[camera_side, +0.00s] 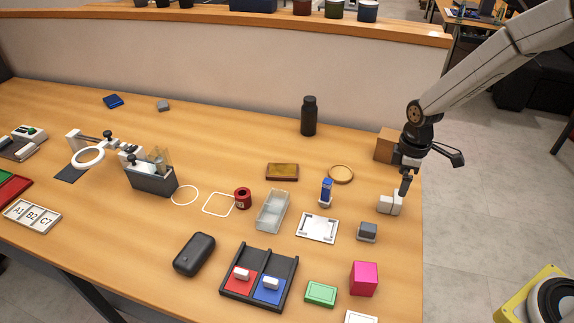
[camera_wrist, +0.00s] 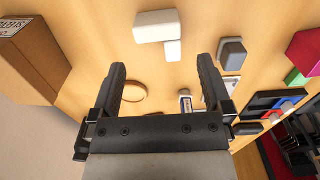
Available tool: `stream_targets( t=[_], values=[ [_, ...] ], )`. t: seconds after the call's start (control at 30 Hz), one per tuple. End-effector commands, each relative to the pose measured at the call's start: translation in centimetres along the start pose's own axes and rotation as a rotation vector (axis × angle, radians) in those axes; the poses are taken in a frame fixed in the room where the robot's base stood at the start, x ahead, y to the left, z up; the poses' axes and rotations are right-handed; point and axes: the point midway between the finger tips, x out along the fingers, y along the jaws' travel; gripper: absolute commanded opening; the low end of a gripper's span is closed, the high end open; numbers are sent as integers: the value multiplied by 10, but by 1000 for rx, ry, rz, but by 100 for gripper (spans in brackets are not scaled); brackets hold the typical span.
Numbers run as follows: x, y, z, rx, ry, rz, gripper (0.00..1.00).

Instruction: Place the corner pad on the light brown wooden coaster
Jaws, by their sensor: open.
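The corner pad (camera_side: 391,204) appears to be the white L-shaped block on the table near its right edge; it also shows in the wrist view (camera_wrist: 157,28), beyond my fingertips. The light brown wooden coaster (camera_side: 341,174) is round with a raised rim and lies empty, left of and behind the pad; part of it shows in the wrist view (camera_wrist: 135,91) beside the left finger. My gripper (camera_wrist: 161,66) is open with nothing between its fingers. In the side view my gripper (camera_side: 404,187) points down just above and behind the pad; whether it touches is unclear.
A cardboard box (camera_side: 388,146) stands close behind my gripper. A blue item on a small stand (camera_side: 326,191), a grey block (camera_side: 367,231) and a white framed plate (camera_side: 317,228) are nearby. A dark bottle (camera_side: 309,116) stands at the back. Bare table lies between pad and coaster.

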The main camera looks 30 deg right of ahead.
Motion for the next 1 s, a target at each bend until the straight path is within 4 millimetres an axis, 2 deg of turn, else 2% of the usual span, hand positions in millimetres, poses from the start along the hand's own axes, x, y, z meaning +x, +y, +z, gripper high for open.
stream_targets(
  t=[0.2, 0.67, 1.0],
  values=[
    [16, 0, 0, 1, -1, -1, 100],
    [29, 1, 0, 2, -1, -1, 100],
    [62, 3, 1, 2, -2, -1, 100]
  ],
)
